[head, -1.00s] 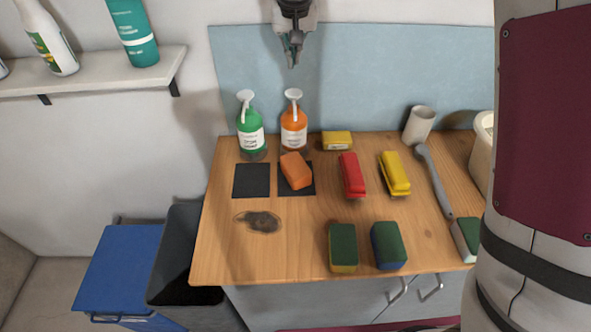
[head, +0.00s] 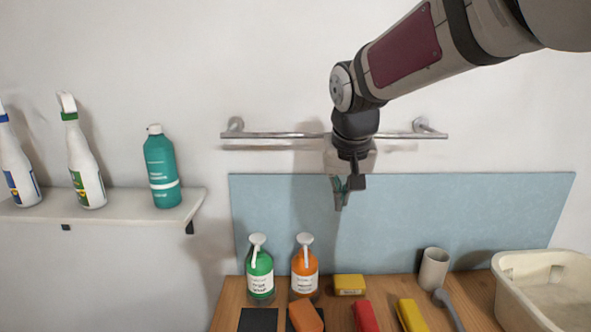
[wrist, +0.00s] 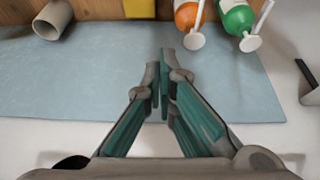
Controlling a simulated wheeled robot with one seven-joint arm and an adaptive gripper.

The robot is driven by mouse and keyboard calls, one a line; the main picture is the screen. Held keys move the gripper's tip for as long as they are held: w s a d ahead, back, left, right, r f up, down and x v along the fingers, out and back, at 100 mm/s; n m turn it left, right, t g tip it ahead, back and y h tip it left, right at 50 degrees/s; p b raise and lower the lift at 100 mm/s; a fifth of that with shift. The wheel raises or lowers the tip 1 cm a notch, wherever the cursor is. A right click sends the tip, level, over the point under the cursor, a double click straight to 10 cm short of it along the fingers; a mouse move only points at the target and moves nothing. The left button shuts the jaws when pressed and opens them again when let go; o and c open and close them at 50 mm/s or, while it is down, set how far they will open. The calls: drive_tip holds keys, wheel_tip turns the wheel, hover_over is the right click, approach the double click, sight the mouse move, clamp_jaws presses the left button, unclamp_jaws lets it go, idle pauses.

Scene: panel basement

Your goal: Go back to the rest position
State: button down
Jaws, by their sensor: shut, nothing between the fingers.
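My gripper (head: 341,193) hangs in the air in front of the blue wall panel (head: 450,215), above the back of the wooden counter, pointing down. In the wrist view its two fingers (wrist: 163,88) are together with nothing between them. The green soap bottle (head: 260,275) and the orange soap bottle (head: 305,268) stand below and to its left, apart from it.
A metal rail (head: 280,135) runs along the wall behind my arm. A shelf (head: 120,212) with several bottles is at left. On the counter are a yellow box (head: 349,285), a red brush (head: 365,317), a yellow brush (head: 410,315), a grey cup (head: 433,268) and a cream basin (head: 530,300).

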drive_tip(key=s+d, duration=0.3)
drive_tip(key=s, duration=0.6)
drive_tip(key=s+d, duration=0.3)
drive_tip(key=s, duration=0.6)
drive_tip(key=s+d+f, duration=0.1)
drive_tip(key=s+d, duration=0.3)
drive_tip(key=s, duration=0.6)
drive_tip(key=shift+t, duration=0.3)
